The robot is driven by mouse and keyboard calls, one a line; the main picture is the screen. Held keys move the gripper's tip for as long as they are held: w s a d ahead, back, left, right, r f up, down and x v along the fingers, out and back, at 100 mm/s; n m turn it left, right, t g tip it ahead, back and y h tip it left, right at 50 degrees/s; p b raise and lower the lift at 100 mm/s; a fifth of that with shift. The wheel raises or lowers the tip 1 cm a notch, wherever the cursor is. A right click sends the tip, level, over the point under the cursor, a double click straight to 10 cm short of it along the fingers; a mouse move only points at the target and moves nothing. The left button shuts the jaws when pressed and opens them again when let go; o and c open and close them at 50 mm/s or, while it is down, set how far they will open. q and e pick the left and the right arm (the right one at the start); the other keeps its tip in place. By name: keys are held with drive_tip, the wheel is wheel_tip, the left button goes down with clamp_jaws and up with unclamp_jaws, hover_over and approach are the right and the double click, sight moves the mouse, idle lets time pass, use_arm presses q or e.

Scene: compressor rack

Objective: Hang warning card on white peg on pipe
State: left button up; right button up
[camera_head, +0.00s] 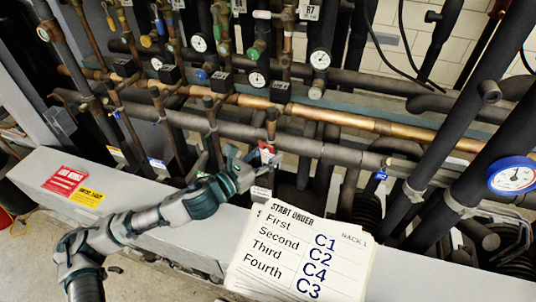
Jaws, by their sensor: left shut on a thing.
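My left gripper (254,163) reaches in from the left and is at the pipes in the middle of the view. It is shut on a small red and white piece (266,151), which looks like the warning card, seen small and partly covered by the fingers. The piece is close to a dark vertical pipe stub with a copper-red top; I cannot tell whether they touch. A short white peg-like part (262,14) sticks out from a pipe at the top; I cannot tell if it is the task's peg. My right gripper is not in view.
A start order sheet (345,262) stands at the front, below the gripper. A grey beam (130,203) carries red and yellow labels. Insulated pipes, a long copper pipe (345,120), valves and gauges crowd the rack. A blue gauge (514,177) is at the right.

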use_arm(q)
drive_tip(key=shift+s+a+r, duration=0.1)
drive_tip(key=shift+s, duration=0.1)
drive_tip(key=o, duration=1.1)
drive_tip(key=v, duration=1.2)
drive_tip(key=shift+a, duration=0.35)
